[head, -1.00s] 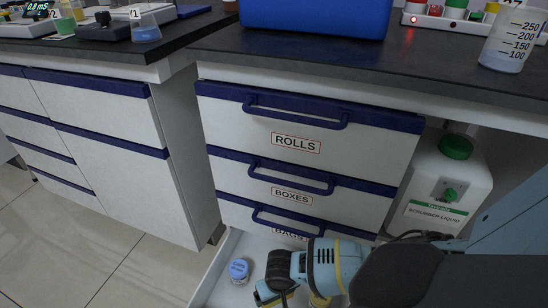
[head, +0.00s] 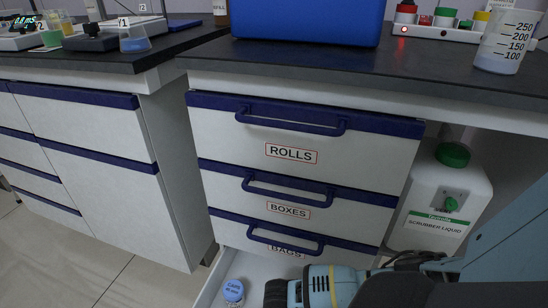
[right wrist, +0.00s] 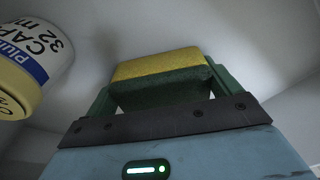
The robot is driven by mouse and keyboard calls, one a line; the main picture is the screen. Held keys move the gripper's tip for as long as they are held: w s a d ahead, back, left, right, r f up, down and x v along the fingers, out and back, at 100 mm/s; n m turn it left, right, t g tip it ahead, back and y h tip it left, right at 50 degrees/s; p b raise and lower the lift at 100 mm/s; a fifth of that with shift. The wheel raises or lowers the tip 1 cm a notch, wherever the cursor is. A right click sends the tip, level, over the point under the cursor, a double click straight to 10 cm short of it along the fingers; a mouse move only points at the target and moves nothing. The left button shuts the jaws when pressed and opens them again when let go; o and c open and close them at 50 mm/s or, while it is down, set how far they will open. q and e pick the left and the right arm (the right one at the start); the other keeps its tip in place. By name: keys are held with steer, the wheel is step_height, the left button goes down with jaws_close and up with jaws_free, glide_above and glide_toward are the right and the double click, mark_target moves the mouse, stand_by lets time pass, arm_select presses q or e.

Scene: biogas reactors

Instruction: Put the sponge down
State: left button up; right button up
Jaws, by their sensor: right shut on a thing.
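My right gripper (right wrist: 160,88) is shut on the sponge (right wrist: 158,65), which has a yellow layer and a dark green layer. In the right wrist view the sponge sits between the two green fingers, with a pale surface behind it. In the head view my right arm reaches from the right to the open bottom drawer (head: 213,285), and its wrist (head: 322,285) is at the bottom edge. The sponge and fingertips are not visible there. Whether the sponge touches the drawer floor I cannot tell. My left gripper is not in view.
Closed drawers labelled ROLLS (head: 291,153) and BOXES (head: 288,210) are above. A scrubber liquid canister (head: 440,205) stands at the right.

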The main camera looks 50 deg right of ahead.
steer(key=shift+s+f, duration=0.15)
steer(key=shift+f, duration=0.25)
steer(key=o, duration=1)
steer(key=shift+s+a, duration=0.1)
steer(key=shift+o, duration=0.2)
steer(key=shift+a+r, duration=0.1)
steer(key=shift+r, duration=0.35)
steer(key=r+p, duration=0.2)
steer(key=r, duration=0.1)
steer(key=r+p, duration=0.2)
steer(key=r, duration=0.2)
steer(key=r+p, duration=0.2)
steer(key=r, duration=0.2)
steer(key=shift+s+a, duration=0.1)
steer(key=shift+s, duration=0.2)
arm_select(q)
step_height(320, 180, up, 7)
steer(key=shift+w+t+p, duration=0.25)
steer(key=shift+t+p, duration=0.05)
steer(key=shift+p, duration=0.1)
arm_select(e)
steer(key=shift+s+r, duration=0.15)
steer(key=shift+r, duration=0.4)
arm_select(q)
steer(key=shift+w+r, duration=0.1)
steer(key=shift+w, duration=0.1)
